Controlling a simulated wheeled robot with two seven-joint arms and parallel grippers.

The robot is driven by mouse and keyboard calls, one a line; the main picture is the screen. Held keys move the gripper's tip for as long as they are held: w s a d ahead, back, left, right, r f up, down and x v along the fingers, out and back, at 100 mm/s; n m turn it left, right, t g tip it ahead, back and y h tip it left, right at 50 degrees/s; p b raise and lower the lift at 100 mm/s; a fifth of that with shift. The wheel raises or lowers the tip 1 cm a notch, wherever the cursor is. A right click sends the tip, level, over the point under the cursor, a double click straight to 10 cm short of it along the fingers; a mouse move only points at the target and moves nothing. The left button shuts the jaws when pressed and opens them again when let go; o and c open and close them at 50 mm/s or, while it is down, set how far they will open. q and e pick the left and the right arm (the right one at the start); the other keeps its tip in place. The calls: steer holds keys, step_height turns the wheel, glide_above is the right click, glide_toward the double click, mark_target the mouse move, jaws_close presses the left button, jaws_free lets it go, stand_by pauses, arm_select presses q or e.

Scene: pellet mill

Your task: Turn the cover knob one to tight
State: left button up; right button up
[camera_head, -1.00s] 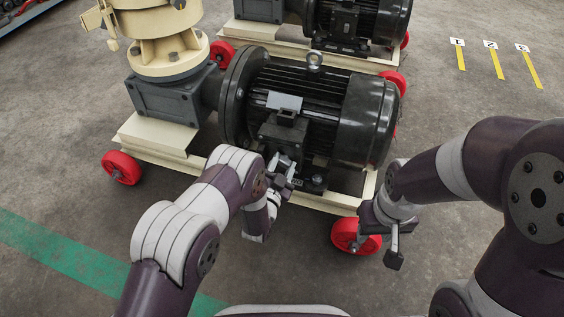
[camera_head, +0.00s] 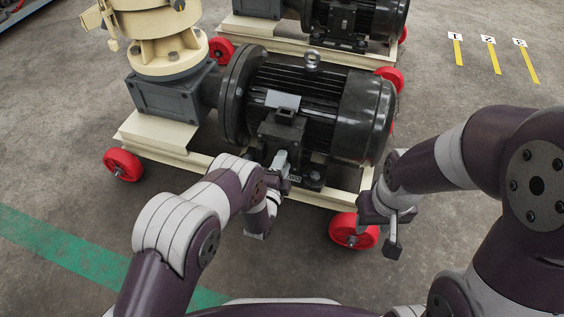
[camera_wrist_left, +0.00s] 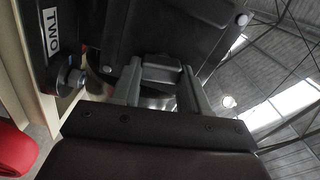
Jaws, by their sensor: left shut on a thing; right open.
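The black motor (camera_head: 310,105) stands on a cream wheeled frame, with a dark box (camera_head: 281,128) on its near side. My left gripper (camera_head: 280,162) is at the underside of this box. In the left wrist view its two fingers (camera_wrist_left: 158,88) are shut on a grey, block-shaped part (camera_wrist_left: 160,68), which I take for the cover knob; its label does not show. My right gripper (camera_head: 388,222) is open and empty, near the frame's right front wheel.
Red wheels (camera_head: 352,232) stand under the frame's corners. A cream machine body (camera_head: 165,45) with a grey gearbox (camera_head: 175,92) adjoins the motor on the left. A second motor (camera_head: 355,20) is behind. The floor at the right is free, with numbered yellow strips (camera_head: 494,60).

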arm_select(q)
steer(key=shift+f+m, duration=0.1)
steer(key=shift+m, duration=1)
steer(key=o, duration=1.1)
steer(key=shift+c, duration=0.2)
steer(key=p+v, duration=0.5)
steer(key=v, duration=0.7)
steer(key=shift+s+p, duration=0.4)
